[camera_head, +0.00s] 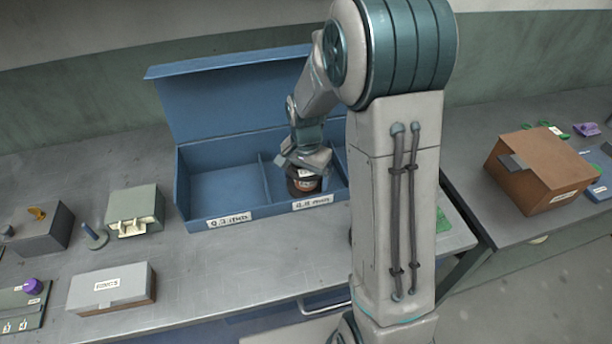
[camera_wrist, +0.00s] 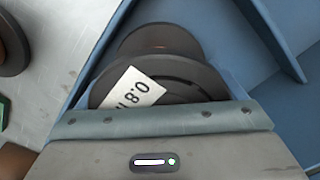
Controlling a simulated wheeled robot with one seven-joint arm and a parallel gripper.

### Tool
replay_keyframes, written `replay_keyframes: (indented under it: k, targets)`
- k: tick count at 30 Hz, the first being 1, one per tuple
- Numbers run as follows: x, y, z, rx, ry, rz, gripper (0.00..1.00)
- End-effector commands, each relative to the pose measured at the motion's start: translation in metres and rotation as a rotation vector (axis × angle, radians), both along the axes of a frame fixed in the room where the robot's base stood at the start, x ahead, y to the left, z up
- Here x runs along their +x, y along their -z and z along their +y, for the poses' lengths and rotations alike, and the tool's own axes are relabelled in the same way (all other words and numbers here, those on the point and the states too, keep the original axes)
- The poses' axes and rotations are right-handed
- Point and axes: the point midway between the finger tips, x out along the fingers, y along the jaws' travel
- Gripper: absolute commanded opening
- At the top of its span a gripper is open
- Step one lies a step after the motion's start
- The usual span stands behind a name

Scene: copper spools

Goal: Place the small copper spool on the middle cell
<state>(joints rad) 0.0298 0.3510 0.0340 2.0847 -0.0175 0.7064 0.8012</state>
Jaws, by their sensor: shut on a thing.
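My gripper (camera_head: 305,165) is shut on a small dark spool (camera_head: 305,181) with a copper-brown core and a white label. In the wrist view the spool (camera_wrist: 165,75) shows its flange and a label reading "0.8", partly cut off by my gripper's body. The spool is at the middle cell of the blue box (camera_head: 220,186), behind the front label that seems to read "0.8 mm". I cannot tell whether it touches the cell floor. The left cell is empty and labelled with a size. My arm hides most of the right cell.
The box's blue lid (camera_head: 230,95) stands open behind. A grey-green box (camera_head: 135,208), a grey case (camera_head: 112,287) and a small post (camera_head: 94,237) stand to the left. A brown box (camera_head: 535,172) is on the right bench. A dark round thing (camera_wrist: 10,45) shows outside the box.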

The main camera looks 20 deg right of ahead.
Motion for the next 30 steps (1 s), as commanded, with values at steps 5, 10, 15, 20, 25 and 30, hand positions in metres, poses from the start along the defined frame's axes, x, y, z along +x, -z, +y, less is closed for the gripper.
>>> replay_keyframes:
  k: [5,10,15,20,25,30]
  targets:
    - [0.000,0.003,0.000,0.000,0.000,0.000,0.95]
    - [0.000,0.003,0.000,0.000,0.000,0.000,1.00]
    - [0.000,-0.002,0.000,0.000,0.000,0.000,1.00]
    - [0.001,-0.025,0.000,0.000,0.000,-0.006,1.00]
    - [0.001,-0.063,0.000,0.000,-0.001,-0.006,1.00]
    - [0.001,-0.096,0.000,-0.001,0.000,-0.005,1.00]
